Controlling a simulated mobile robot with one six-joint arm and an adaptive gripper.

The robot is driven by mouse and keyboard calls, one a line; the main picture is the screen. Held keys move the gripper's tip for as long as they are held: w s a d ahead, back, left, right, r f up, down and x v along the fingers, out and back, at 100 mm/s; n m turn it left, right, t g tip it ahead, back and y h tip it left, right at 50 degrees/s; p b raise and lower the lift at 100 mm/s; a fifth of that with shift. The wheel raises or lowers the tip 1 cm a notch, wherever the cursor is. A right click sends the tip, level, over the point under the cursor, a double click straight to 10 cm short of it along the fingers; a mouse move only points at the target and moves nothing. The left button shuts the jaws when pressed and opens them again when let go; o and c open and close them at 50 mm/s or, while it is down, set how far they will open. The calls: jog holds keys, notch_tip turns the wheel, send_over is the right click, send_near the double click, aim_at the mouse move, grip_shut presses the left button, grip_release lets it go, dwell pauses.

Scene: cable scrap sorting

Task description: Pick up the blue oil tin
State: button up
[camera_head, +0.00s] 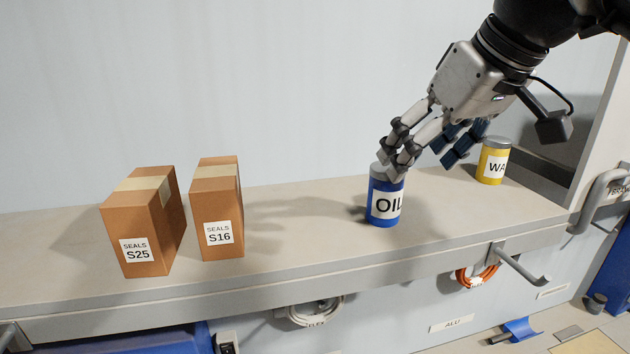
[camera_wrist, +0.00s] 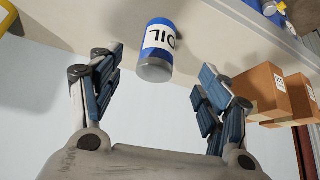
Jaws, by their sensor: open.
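The blue oil tin (camera_head: 384,207) stands upright on the shelf, with a grey lid and a white label reading OIL. In the wrist view the tin (camera_wrist: 158,50) lies ahead of the fingertips, between the lines of the two fingers, label in sight. My gripper (camera_head: 420,160) comes down from the upper right, and its near fingers overlap the tin's top in the head view. In the wrist view my gripper (camera_wrist: 158,82) is open with nothing between its fingers. I cannot tell whether any finger touches the tin.
Two brown boxes, SEALS S25 (camera_head: 145,225) and SEALS S16 (camera_head: 216,205), stand left on the shelf (camera_head: 310,225). A yellow tin (camera_head: 493,161) stands behind right of the oil tin. A wall rises behind. A hook (camera_head: 523,264) juts from the shelf's front. Free shelf lies between S16 and the tin.

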aim_at(385, 198)
jog(key=x, duration=1.3)
jog(key=shift+w+d+r+b, duration=0.1)
jog(key=shift+w+d+b, duration=0.05)
jog(key=shift+b, duration=0.25)
jog(key=c, duration=1.2)
jog(key=shift+c, duration=0.6)
jog(key=shift+r, duration=0.15)
